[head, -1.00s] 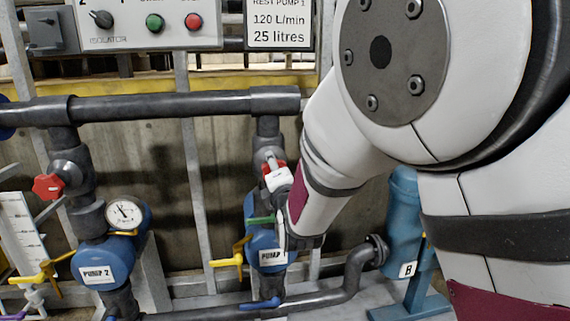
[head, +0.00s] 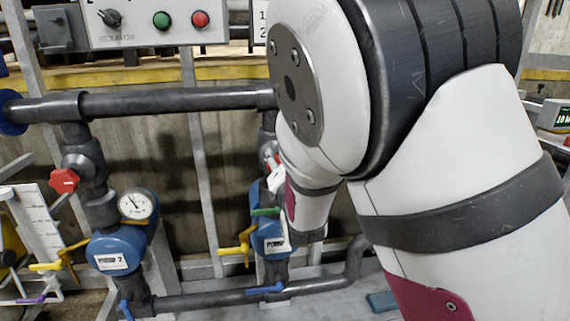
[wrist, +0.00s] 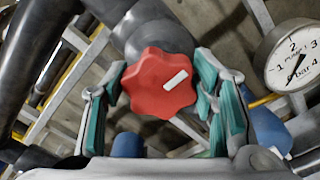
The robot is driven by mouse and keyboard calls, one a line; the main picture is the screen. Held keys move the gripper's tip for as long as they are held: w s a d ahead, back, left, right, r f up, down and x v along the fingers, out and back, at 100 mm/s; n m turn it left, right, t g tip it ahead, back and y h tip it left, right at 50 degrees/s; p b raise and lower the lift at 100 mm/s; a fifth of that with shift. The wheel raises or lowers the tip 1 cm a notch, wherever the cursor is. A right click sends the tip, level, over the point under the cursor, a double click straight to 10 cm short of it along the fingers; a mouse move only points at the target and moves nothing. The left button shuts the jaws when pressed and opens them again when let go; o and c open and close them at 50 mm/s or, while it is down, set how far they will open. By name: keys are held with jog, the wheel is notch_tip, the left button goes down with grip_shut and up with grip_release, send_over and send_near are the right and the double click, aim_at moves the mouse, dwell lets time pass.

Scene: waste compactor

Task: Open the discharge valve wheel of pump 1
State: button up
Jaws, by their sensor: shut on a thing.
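The discharge valve wheel of pump 1 is a red lobed handwheel with a white mark (wrist: 160,82), in the middle of the wrist view. My gripper (wrist: 158,95) has its teal-padded fingers on either side of the wheel and is shut on it. In the head view my gripper (head: 274,185) is at the upper pipe of the blue pump 1 (head: 270,238). Only a sliver of the red wheel shows there; my arm hides most of it. The white mark lies slanted across the wheel's face.
Pump 2 (head: 117,252) stands to the left with its own red wheel (head: 64,180) and gauge (head: 137,204). A yellow lever (head: 238,246) sits just left of pump 1. A dark horizontal pipe (head: 170,101) runs above. A gauge (wrist: 293,58) is right of the wheel in the wrist view.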

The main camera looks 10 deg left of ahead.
jog(key=o, duration=1.2)
jog(key=shift+c, duration=0.2)
jog(key=shift+s, duration=0.1)
jog(key=v, duration=1.2)
